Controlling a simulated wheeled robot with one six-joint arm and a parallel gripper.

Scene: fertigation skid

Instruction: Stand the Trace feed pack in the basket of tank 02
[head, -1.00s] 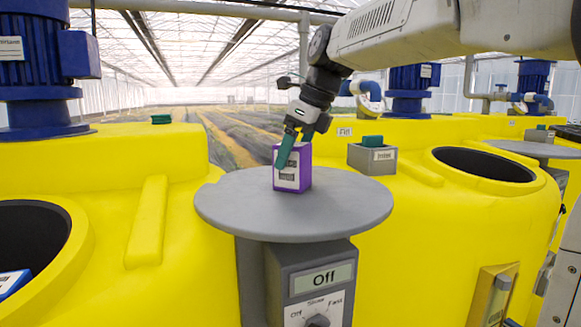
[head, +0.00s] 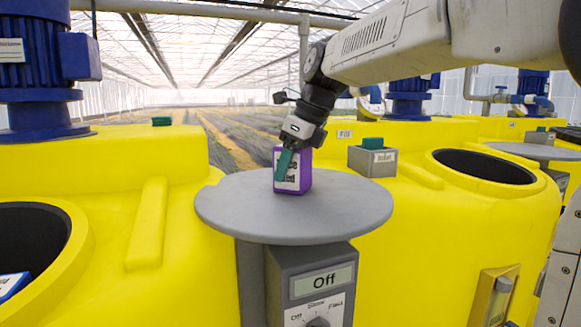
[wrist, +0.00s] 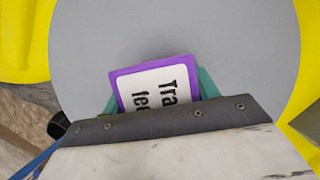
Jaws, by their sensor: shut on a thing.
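The Trace feed pack (head: 291,176) is a purple box with a white label, upright on the round grey table in the head view. In the wrist view its label (wrist: 160,88) reads "Tra" and "fee", the rest hidden by the gripper body. My gripper (head: 284,165) is shut on the pack, its teal fingers on either side; they also show in the wrist view (wrist: 205,88).
The round grey table (head: 345,210) is otherwise clear. A control box reading "Off" (head: 322,282) is below it. Yellow tanks with dark open mouths (head: 484,166) stand at both sides. A blue motor (head: 42,65) rises at left, and a blue pack (head: 12,285) shows at lower left.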

